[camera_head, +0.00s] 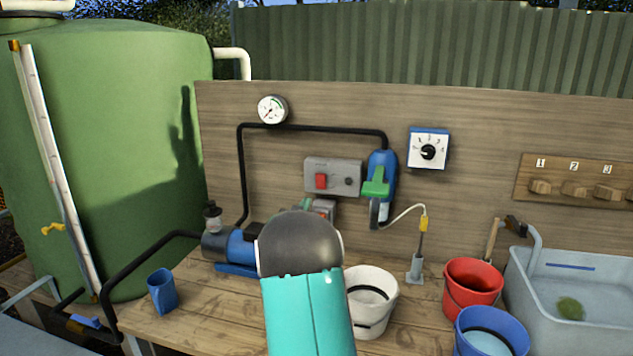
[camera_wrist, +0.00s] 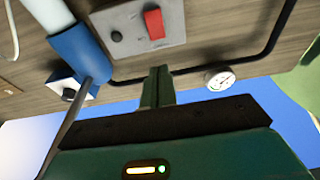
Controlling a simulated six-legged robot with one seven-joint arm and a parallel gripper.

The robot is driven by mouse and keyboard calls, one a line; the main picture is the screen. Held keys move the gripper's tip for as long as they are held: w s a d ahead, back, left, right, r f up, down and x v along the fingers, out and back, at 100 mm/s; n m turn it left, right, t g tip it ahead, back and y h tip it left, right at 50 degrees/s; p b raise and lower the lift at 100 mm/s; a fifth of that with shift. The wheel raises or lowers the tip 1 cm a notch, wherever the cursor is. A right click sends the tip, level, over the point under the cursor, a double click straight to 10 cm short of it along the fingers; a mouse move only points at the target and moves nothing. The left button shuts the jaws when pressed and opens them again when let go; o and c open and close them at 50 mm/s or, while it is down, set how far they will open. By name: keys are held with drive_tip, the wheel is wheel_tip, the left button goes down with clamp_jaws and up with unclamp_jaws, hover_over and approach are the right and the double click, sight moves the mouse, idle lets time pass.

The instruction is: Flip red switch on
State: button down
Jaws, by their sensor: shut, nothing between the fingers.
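The red switch (camera_head: 321,181) is a rocker on a grey box (camera_head: 345,165) fixed to the wooden back panel, with a dark round knob (camera_head: 348,181) beside it. In the wrist view, which is turned over, the red switch (camera_wrist: 154,24) stands out from the grey box (camera_wrist: 118,14). My gripper (camera_wrist: 158,72) shows there with its green fingers together, empty, pointing toward the box near its edge. A gap seems to lie between fingertips and switch; contact cannot be confirmed. In the head view my arm hides most of the gripper.
A blue and green nozzle (camera_head: 378,180) hangs right of the box. A blue pump (camera_head: 230,247), white bucket (camera_head: 372,319) and red bucket (camera_head: 472,287) stand on the bench below.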

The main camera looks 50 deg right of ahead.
sight(319, 175)
drive_tip(key=x, duration=1.3)
drive_tip(key=shift+w+d+r, duration=0.1)
drive_tip(key=shift+w+d, duration=0.1)
drive_tip(key=shift+d, duration=0.1)
drive_tip(key=shift+w+d+r+y, duration=0.1)
drive_tip(key=shift+w+r+y, duration=0.05)
drive_tip(key=shift+r+y, duration=0.4)
drive_tip(key=shift+w+d+r, duration=0.1)
drive_tip(key=shift+d+r, duration=0.05)
drive_tip(key=shift+d, duration=0.15)
